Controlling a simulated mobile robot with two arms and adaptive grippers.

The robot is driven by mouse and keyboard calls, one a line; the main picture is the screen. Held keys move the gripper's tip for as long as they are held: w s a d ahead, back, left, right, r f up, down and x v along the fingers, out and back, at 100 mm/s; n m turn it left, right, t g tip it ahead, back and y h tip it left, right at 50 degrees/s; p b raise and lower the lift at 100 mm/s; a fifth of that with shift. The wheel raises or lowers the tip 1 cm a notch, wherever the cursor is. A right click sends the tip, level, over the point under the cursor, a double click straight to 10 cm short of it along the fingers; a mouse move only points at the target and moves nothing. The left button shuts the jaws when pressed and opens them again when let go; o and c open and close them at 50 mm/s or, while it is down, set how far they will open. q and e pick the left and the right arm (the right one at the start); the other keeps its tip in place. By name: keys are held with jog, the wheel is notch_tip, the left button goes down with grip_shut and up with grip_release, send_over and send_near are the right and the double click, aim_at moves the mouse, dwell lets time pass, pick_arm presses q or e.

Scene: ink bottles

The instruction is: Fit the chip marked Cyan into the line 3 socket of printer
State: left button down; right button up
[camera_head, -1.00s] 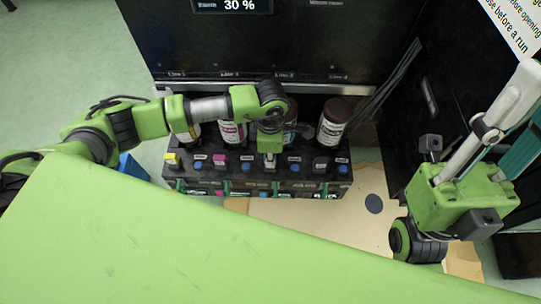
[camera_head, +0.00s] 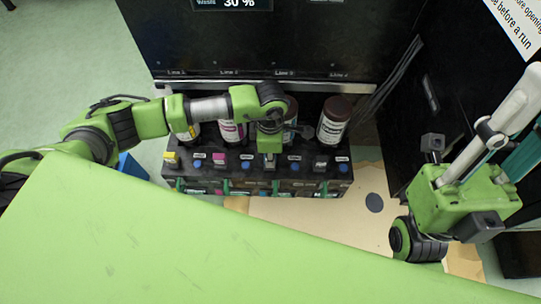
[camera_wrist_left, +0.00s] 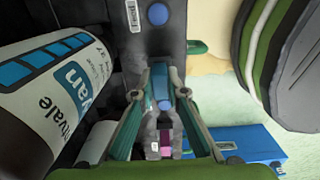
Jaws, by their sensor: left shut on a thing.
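My left gripper (camera_head: 269,158) reaches down over the front ledge of the printer (camera_head: 255,172), in front of the bottle below the Line 3 label. In the left wrist view its fingers (camera_wrist_left: 160,72) close around a small bluish piece (camera_wrist_left: 161,88); its marking cannot be read. The line 3 socket is largely hidden by the gripper, so I cannot tell whether the piece touches it. A cyan-labelled bottle (camera_wrist_left: 60,85) is close beside the fingers. My right gripper is out of view.
Beside the left gripper, a magenta chip (camera_head: 219,158) and a yellow chip (camera_head: 172,157) sit on the ledge, with blue buttons (camera_head: 246,166) between positions. A bottle (camera_head: 333,122) stands to the right. A blue box (camera_head: 132,167) is left of the ledge.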

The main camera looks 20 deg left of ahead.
pick_arm(q)
jog(key=shift+f, duration=0.15)
jog(key=c, duration=1.9)
grip_release()
